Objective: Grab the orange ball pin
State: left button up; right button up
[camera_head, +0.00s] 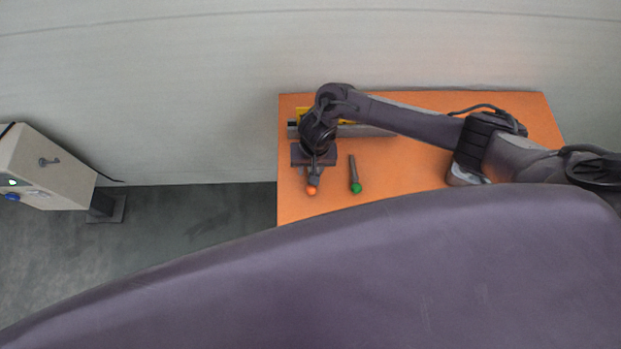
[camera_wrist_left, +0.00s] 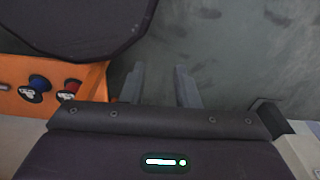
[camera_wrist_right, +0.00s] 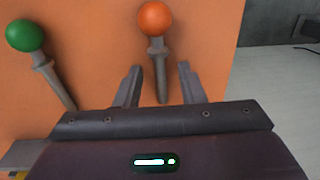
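The orange ball pin (camera_head: 312,190) lies on the orange table, its ball showing just below my right gripper (camera_head: 311,172) in the head view. In the right wrist view the orange ball pin (camera_wrist_right: 155,18) has a grey shaft that runs between the two fingers of my right gripper (camera_wrist_right: 158,78). The fingers are apart, with gaps on both sides of the shaft. My left gripper (camera_wrist_left: 158,80) is open and empty over the dark floor in the left wrist view. It is not visible in the head view.
A green ball pin (camera_head: 355,187) lies to the right of the orange one, also visible in the right wrist view (camera_wrist_right: 25,36). A grey and yellow item (camera_head: 370,130) lies at the table's (camera_head: 420,178) back. A beige control box (camera_head: 48,170) stands far left.

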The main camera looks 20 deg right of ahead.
jog(key=c, duration=0.6)
grip_shut()
pick_arm(q)
jog(key=shift+s+d, duration=0.1)
jog(key=shift+s, duration=0.6)
